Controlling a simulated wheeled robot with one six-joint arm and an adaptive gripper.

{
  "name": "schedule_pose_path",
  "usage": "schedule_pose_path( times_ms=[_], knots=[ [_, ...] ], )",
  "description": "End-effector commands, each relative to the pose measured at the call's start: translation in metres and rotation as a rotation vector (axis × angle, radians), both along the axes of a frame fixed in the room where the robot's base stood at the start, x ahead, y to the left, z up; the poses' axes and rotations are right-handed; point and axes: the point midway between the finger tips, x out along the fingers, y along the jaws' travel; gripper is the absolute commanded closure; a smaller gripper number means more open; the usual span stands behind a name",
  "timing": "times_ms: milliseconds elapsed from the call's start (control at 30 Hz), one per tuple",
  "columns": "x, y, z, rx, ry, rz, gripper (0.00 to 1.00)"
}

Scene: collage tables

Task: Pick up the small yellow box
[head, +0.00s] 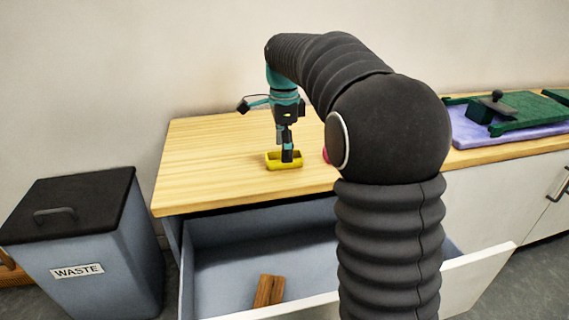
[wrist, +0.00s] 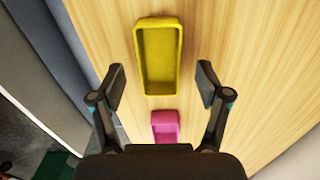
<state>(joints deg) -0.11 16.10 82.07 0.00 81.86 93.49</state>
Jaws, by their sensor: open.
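The small yellow box (head: 271,164) is an open-topped tray-like box on the wooden table. In the wrist view the yellow box (wrist: 159,88) lies upper centre, between and ahead of my fingertips. My gripper (head: 287,157) points down over the box in the head view. In the wrist view my gripper (wrist: 161,84) is open, with one finger on each side of the box and a visible gap on both sides. In the head view the lower gripper covers part of the box. I cannot tell the exact height of the fingertips above the table.
A pink box (wrist: 165,125) lies close to the yellow one, mostly hidden behind my arm in the head view. A waste bin (head: 100,245) stands left. A purple mat (head: 470,138) with green items lies right.

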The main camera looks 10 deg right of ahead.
Motion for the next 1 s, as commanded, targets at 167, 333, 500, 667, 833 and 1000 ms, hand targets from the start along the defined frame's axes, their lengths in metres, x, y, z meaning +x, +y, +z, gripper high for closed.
schedule_pose_path(
  times_ms=[167, 333, 500, 667, 833, 1000],
  knots=[
    [-0.001, 0.000, -0.017, 0.000, 0.001, 0.000, 0.24],
    [-0.001, 0.000, -0.017, 0.000, 0.000, 0.000, 0.24],
    [-0.001, 0.000, -0.017, 0.000, 0.000, 0.000, 0.46],
    [-0.001, 0.000, -0.017, 0.000, 0.000, 0.000, 0.68],
    [-0.001, 0.000, -0.017, 0.000, 0.000, 0.000, 0.68],
    [-0.001, 0.000, -0.015, 0.000, -0.001, 0.000, 0.68]
  ],
)
